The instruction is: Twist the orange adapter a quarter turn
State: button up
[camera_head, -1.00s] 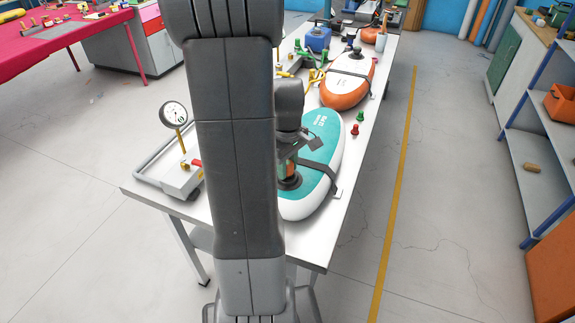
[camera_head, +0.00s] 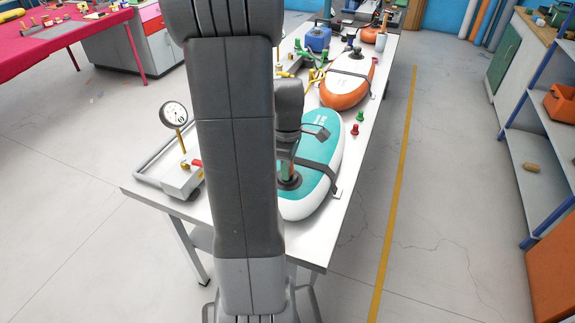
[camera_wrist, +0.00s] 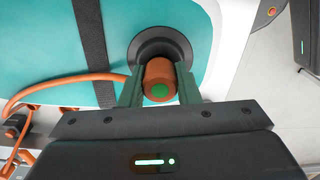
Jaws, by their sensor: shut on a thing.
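The orange adapter (camera_wrist: 160,77) sits in the dark round valve (camera_wrist: 160,50) of the teal and white board (camera_wrist: 45,45), its green-centred end facing the wrist camera. My gripper (camera_wrist: 159,88) is shut on it, with one green finger on each side. In the head view the same board (camera_head: 322,150) lies on the white bench, and part of the valve (camera_head: 291,181) shows beside my arm.
A dark strap (camera_head: 318,172) crosses the board. An orange hose (camera_wrist: 60,84) runs at the left in the wrist view. A pressure gauge (camera_head: 173,114) stands on the bench's left. An orange board (camera_head: 347,82) and small red (camera_head: 355,130) and green fittings lie farther back.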

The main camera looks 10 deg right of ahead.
jog(key=n, duration=0.4)
jog(key=shift+n, duration=0.3)
jog(key=shift+n, duration=0.3)
jog(key=n, duration=0.4)
jog(key=shift+n, duration=0.4)
jog(key=shift+r+p, duration=0.15)
jog(key=shift+p, duration=0.2)
jog(key=shift+r+p, duration=1.25)
jog(key=shift+r, duration=0.4)
